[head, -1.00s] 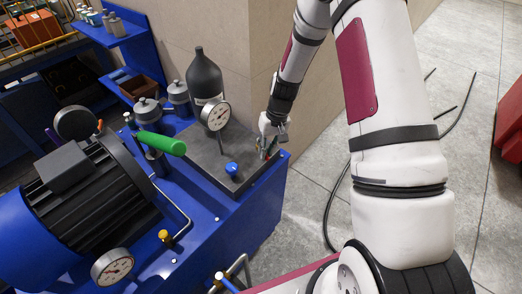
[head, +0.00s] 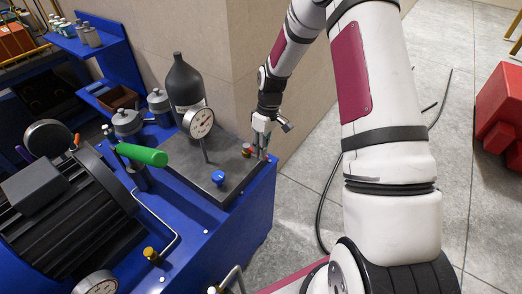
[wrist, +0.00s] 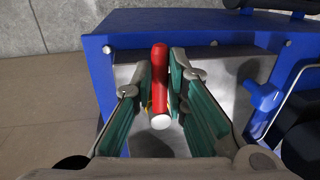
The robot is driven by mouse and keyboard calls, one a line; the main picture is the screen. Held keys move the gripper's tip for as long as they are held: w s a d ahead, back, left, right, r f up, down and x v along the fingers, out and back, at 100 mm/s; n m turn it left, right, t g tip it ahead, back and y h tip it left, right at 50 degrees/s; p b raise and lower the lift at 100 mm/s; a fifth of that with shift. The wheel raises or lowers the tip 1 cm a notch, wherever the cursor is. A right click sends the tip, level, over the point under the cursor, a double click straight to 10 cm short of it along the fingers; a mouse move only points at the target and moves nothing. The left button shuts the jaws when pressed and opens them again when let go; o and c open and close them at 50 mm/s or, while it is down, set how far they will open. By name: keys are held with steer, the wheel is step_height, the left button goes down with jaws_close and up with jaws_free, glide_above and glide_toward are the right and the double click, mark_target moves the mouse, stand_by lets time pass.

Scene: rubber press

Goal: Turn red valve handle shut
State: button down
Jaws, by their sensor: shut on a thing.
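The red valve handle (wrist: 159,80) lies lengthwise between the fingers of my gripper (wrist: 160,82) in the wrist view. It is a red bar with a pale near end. The teal finger pads stand on both sides, and my gripper is shut on it. In the head view the red valve (head: 246,150) shows as a small red spot near the corner of the dark plate. My gripper (head: 262,150) reaches down there from above and hides part of it.
A blue valve knob (head: 218,178) and a pressure gauge (head: 201,123) stand on the dark plate (head: 200,165). A black bottle (head: 184,85) stands behind. A green handle (head: 142,155) and a motor (head: 60,205) are at left. Floor right of the blue bench is mostly clear.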

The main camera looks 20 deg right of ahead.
steer(key=shift+d, duration=0.15)
steer(key=c, duration=1.6)
jaws_free()
steer(key=r, duration=0.4)
steer(key=w+d+r, duration=0.1)
steer(key=r, duration=0.3)
steer(key=d+r, duration=0.1)
steer(key=r, duration=0.2)
steer(key=shift+w+r, duration=0.15)
steer(key=shift+r, duration=0.25)
